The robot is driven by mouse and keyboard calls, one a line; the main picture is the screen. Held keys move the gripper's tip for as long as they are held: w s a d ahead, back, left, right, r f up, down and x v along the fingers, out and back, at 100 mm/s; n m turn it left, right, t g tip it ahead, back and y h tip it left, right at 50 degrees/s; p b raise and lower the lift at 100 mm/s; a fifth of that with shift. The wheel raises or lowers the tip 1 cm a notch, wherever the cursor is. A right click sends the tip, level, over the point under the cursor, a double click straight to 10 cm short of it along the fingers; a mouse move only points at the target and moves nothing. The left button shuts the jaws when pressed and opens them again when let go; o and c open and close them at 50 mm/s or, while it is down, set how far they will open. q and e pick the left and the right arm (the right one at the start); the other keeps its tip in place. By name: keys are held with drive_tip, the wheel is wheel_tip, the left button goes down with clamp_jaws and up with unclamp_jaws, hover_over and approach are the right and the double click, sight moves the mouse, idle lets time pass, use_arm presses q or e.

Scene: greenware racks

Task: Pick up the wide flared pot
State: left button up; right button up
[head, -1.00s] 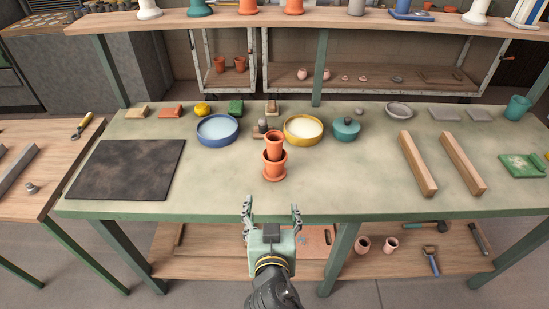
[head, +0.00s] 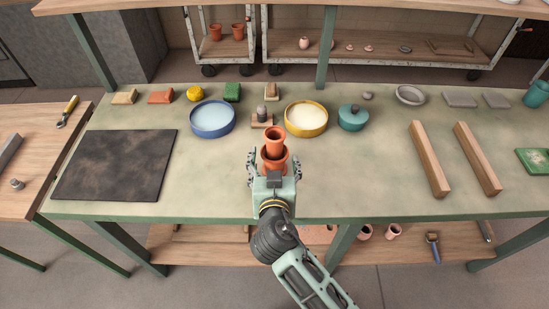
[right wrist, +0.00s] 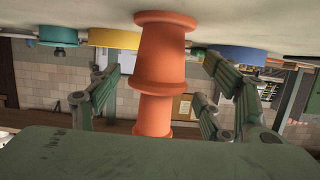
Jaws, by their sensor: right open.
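A stack of terracotta pots (head: 274,140) stands upright near the front middle of the table. The lower one, the wide flared pot (head: 275,163), has a broad rim, and a narrower pot sits inside it. My right gripper (head: 273,160) is open at the stack's front, its fingers to the left and right of the lower pot; part of that pot is hidden behind the gripper. The right wrist view appears upside down. It shows the wide pot (right wrist: 161,55) between the spread fingers, with visible gaps on both sides. My left gripper is not in view.
Behind the stack are a blue basin (head: 212,130), a yellow basin (head: 306,132) and a teal lidded pot (head: 351,125). A dark board (head: 115,165) lies left. Two wooden bars (head: 429,160) lie right. The tabletop directly beside the stack is clear.

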drive_tip(key=x, duration=0.2)
drive_tip(key=shift+w+d+f, duration=0.1)
drive_tip(key=shift+w, duration=0.3)
drive_tip(key=shift+w+f, duration=0.15)
drive_tip(key=shift+w, duration=0.15)
drive_tip(key=c, duration=0.9)
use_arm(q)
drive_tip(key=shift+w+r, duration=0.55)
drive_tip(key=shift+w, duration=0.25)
use_arm(e)
drive_tip(key=c, duration=0.4)
